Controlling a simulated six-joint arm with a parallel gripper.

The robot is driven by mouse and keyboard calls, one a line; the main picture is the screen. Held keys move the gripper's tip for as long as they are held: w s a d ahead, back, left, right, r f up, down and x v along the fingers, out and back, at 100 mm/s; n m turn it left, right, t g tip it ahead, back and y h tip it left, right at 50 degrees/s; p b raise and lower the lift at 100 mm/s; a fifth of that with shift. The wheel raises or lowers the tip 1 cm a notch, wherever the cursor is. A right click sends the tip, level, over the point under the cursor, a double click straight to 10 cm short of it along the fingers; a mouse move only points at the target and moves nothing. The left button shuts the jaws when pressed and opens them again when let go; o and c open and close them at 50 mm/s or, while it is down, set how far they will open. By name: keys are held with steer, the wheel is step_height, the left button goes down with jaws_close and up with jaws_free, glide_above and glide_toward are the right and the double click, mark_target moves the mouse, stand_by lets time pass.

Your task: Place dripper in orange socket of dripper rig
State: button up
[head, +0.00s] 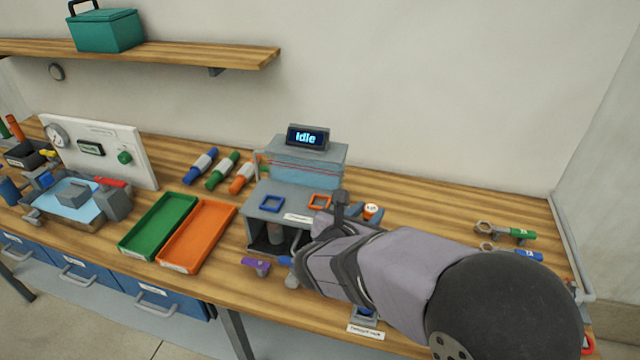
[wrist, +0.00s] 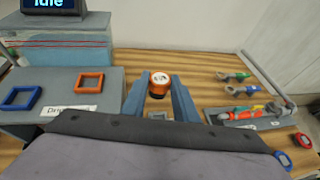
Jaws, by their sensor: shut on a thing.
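The dripper, orange with a white top, is between the fingertips of my gripper (wrist: 159,88); it shows in the wrist view (wrist: 159,80) and in the head view (head: 371,209). My gripper is shut on it, to the right of the dripper rig (head: 262,216). The rig is a grey box with two square frames on its top. The orange socket (wrist: 89,82) is the right one, nearer my gripper; it looks empty, also in the head view (head: 319,201). The blue socket (wrist: 20,97) is on the left and looks empty. The dripper's height above the bench is hard to tell.
A display reading "Idle" (head: 307,137) stands on the rig's raised back. A purple tool (head: 256,266) lies in front of the rig. Green (head: 158,226) and orange (head: 197,236) trays stand left. Wrench-like tools (head: 508,231) lie right. Bench behind my gripper is clear.

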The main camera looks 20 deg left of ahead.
steer(key=w+a+r+n+y+p, duration=0.1)
steer(key=w+a+r+p, duration=0.25)
steer(key=a, duration=0.45)
step_height(320, 180, up, 4)
steer(key=f+n+y, duration=0.1)
steer(key=y, duration=0.1)
glide_above(317, 207)
steer(key=shift+f+p, duration=0.5)
steer(key=shift+f, duration=4.2)
steer(key=shift+f, duration=0.25)
steer(key=o, duration=1)
steer(key=shift+r, duration=0.2)
